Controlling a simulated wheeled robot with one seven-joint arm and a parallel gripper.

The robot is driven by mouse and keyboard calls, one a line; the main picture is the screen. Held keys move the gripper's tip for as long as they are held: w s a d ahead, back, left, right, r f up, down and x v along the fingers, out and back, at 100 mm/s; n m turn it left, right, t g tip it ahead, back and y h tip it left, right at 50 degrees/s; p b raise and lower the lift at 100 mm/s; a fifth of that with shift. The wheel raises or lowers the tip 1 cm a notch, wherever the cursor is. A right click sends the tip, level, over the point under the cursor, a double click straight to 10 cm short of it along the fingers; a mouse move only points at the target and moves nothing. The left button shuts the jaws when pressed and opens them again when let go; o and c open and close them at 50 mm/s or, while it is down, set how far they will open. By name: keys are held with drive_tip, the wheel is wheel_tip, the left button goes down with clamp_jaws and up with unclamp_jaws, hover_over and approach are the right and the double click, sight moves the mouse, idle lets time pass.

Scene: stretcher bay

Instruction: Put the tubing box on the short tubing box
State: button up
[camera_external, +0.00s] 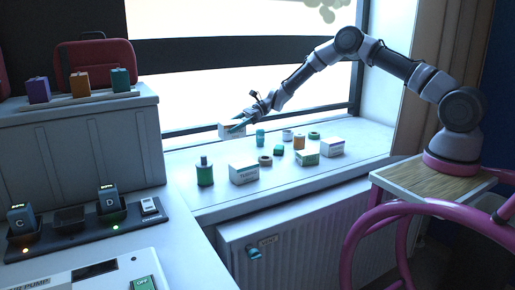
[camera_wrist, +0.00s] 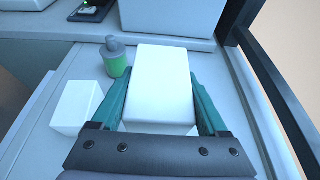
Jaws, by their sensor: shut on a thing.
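My gripper (camera_external: 238,126) is shut on a white box (camera_external: 227,132), near the window at the far left part of the sill. In the wrist view the box (camera_wrist: 161,75) fills the space between the two green fingers, its plain top showing; no label on it can be read. I take it to be the tubing box. A white box lettered "TUBING" (camera_external: 244,174) stands on the sill nearer the front edge, likely the short tubing box. In the wrist view, a white box (camera_wrist: 75,108) sits left of the held one, apart from it. The held box's height above the sill is unclear.
A green bottle (camera_external: 205,174) stands left of the lettered box; it also shows in the wrist view (camera_wrist: 116,62). A tape roll (camera_external: 265,160), a green-marked box (camera_external: 307,158) and a purple-marked box (camera_external: 331,148) stand to the right. A grey case (camera_external: 85,140) borders the sill's left.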

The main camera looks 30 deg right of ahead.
drive_tip(key=s+a+r, duration=0.1)
drive_tip(key=s+r, duration=0.2)
drive_tip(key=s, duration=0.4)
drive_tip(key=s+a+r, duration=0.2)
drive_tip(key=s, duration=0.5)
hover_over(244, 163)
wheel_tip(244, 163, down, 5)
drive_tip(key=shift+f, duration=2.3)
drive_tip(key=shift+f, duration=0.15)
drive_tip(key=o, duration=1.3)
